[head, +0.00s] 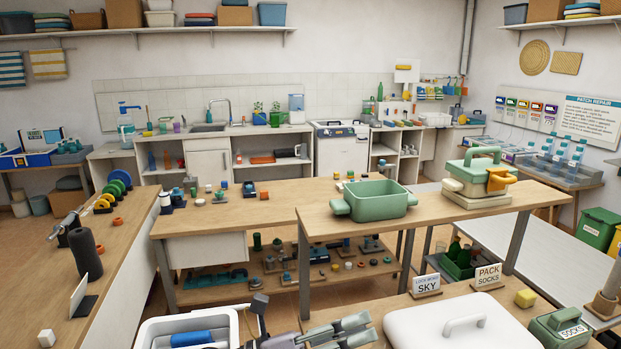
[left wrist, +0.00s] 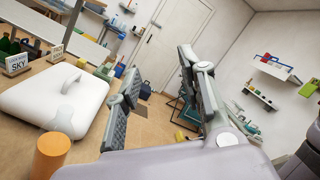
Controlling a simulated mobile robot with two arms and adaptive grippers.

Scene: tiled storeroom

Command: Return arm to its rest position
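My left gripper (head: 366,326) is low in the head view, in front of the near table, between the white tub and the white lid. In the left wrist view its two grey fingers (left wrist: 165,82) stand apart, with nothing between them. It is open and empty. In the left wrist view the white lid (left wrist: 50,110) lies to the left of the fingers. I see no right gripper in either view.
On the near table are a white lid (head: 425,325), a green "socks" box (head: 556,328), a yellow block (head: 525,298) and sign cards (head: 488,276). A white tub (head: 160,325) holding a blue roll is at lower left. A green pot (head: 375,205) stands on the middle table.

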